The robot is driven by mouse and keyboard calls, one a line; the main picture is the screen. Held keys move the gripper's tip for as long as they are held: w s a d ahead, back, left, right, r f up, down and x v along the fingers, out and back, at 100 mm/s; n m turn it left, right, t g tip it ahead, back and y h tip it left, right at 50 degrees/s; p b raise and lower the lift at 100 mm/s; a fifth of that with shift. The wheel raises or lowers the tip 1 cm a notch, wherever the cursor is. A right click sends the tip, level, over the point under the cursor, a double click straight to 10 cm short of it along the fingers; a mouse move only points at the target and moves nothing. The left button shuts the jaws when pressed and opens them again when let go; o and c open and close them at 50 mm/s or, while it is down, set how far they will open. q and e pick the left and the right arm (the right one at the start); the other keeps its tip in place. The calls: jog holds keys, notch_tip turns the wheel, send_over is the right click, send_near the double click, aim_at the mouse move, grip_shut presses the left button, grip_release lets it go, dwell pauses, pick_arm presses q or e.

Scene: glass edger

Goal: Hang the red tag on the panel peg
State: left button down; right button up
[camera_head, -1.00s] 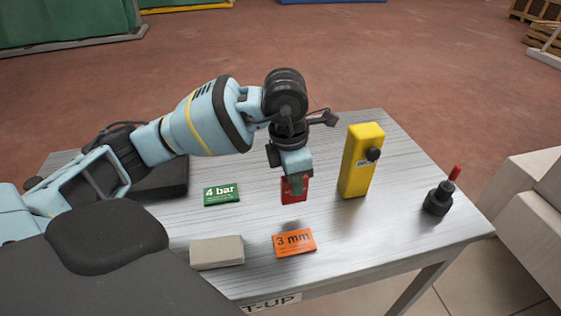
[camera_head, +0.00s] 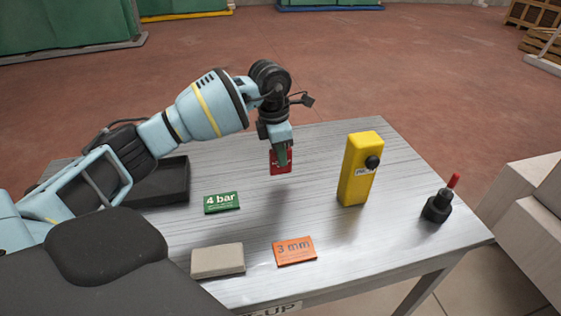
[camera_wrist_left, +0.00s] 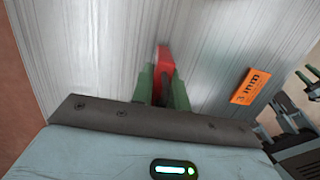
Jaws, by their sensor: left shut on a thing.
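My left gripper (camera_head: 281,155) points down and is shut on the red tag (camera_head: 275,168), above the metal table. In the left wrist view the red tag (camera_wrist_left: 164,57) shows between the green fingers of the left gripper (camera_wrist_left: 162,85). A yellow upright block (camera_head: 353,183) stands to the right of the gripper, apart from it. A black round knob, possibly the panel peg (camera_head: 372,162), sticks out of its face above a small white label. Dark and light-blue parts at the right edge of the left wrist view look like my right gripper (camera_wrist_left: 307,84); its jaws are unclear.
On the table (camera_head: 330,237) lie a green "4 bar" tag (camera_head: 222,202), an orange "3 mm" tag (camera_head: 295,251) and a grey-beige block (camera_head: 217,262). A black tray (camera_head: 165,185) is behind my left arm. A black, red-topped object (camera_head: 437,207) stands at the right.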

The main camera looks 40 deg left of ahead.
aim_at(282, 172)
pick_arm(q)
jog(key=shift+f+p, duration=0.35)
jog(key=shift+f, duration=1.2)
jog(key=shift+f, duration=0.2)
jog(key=c, duration=1.4)
grip_release()
jog(key=shift+o, duration=0.2)
jog(key=shift+f, duration=0.1)
jog(key=r, duration=0.8)
jog(key=shift+s+a+b, duration=0.2)
jog(key=shift+s+b, duration=0.15)
jog(key=shift+b, duration=0.05)
